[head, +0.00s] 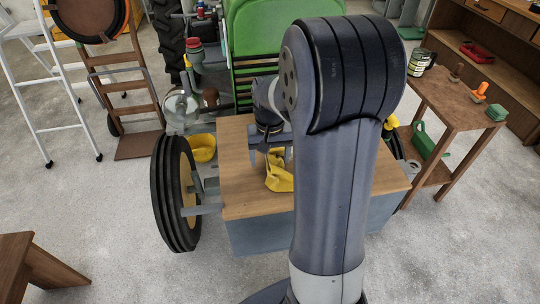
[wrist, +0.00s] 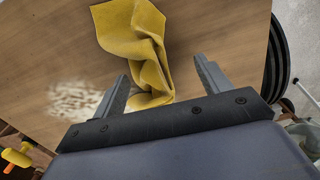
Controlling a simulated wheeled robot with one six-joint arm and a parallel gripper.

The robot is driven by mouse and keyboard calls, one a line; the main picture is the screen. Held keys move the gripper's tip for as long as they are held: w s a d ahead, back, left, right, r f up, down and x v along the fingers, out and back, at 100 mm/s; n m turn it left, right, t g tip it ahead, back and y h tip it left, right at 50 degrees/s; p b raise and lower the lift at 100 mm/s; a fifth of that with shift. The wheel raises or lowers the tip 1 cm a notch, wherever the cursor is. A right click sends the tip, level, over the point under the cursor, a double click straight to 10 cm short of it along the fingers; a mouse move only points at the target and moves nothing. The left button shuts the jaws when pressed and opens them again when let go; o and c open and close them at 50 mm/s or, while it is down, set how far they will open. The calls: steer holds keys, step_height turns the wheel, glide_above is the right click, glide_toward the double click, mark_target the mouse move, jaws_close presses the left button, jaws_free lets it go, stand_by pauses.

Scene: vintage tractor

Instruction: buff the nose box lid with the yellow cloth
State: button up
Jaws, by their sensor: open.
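The yellow cloth (head: 279,180) lies crumpled on the wooden nose box lid (head: 240,195) at the front of the tractor. In the wrist view the cloth (wrist: 135,40) is folded and bunched, with its lower end between my fingers. My gripper (wrist: 161,70) is open around that end, one finger on each side. No firm contact shows. A pale, speckled patch (wrist: 75,98) marks the lid (wrist: 60,40) left of the gripper in the wrist view. In the head view my arm hides much of the lid's right part and part of my gripper (head: 267,155).
The green tractor (head: 260,35) stands behind the lid, with a front wheel (head: 175,195) to its left. A yellow bowl-like thing (head: 202,148) is behind the lid's left side. A wooden side table (head: 455,105) with tools stands right. A hand truck (head: 135,85) stands left.

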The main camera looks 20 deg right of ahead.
steer(key=shift+f, duration=0.1)
steer(key=shift+f+b, duration=0.9)
steer(key=shift+f, duration=0.25)
steer(key=shift+c, duration=0.7)
steer(key=shift+r, duration=0.1)
jaws_close()
steer(key=shift+r+p, duration=0.3)
steer(key=shift+p, duration=0.45)
steer(key=shift+p, duration=0.4)
